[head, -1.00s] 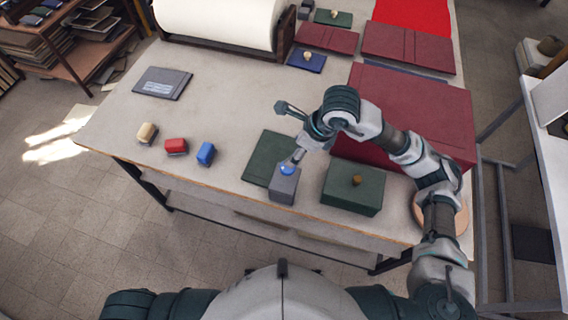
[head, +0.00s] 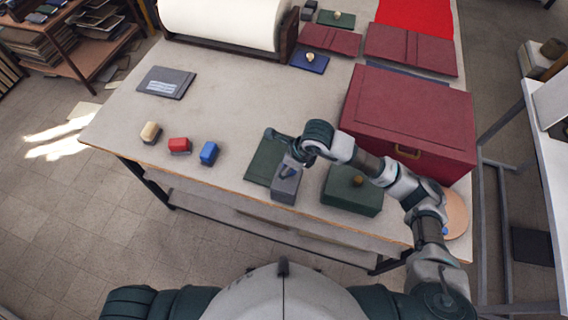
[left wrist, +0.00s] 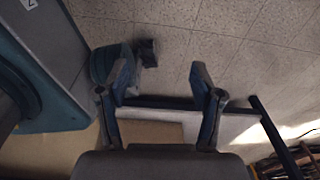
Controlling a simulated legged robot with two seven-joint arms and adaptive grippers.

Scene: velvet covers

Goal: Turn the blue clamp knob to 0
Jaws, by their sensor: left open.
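The grey clamp block (head: 285,191) stands at the table's front edge in the head view, partly over a flat dark green cover. Its blue knob is mostly hidden behind my right gripper (head: 289,168). My right gripper points down at the top of the block, at the knob. Its fingers are too small and covered to tell whether they are open or shut, or whether they touch the knob. No marking for 0 can be read. My left gripper (left wrist: 160,75) is open and empty in the left wrist view, above the floor beside the table.
Cream, red and blue blocks (head: 208,153) sit to the left. The middle of the table is clear.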

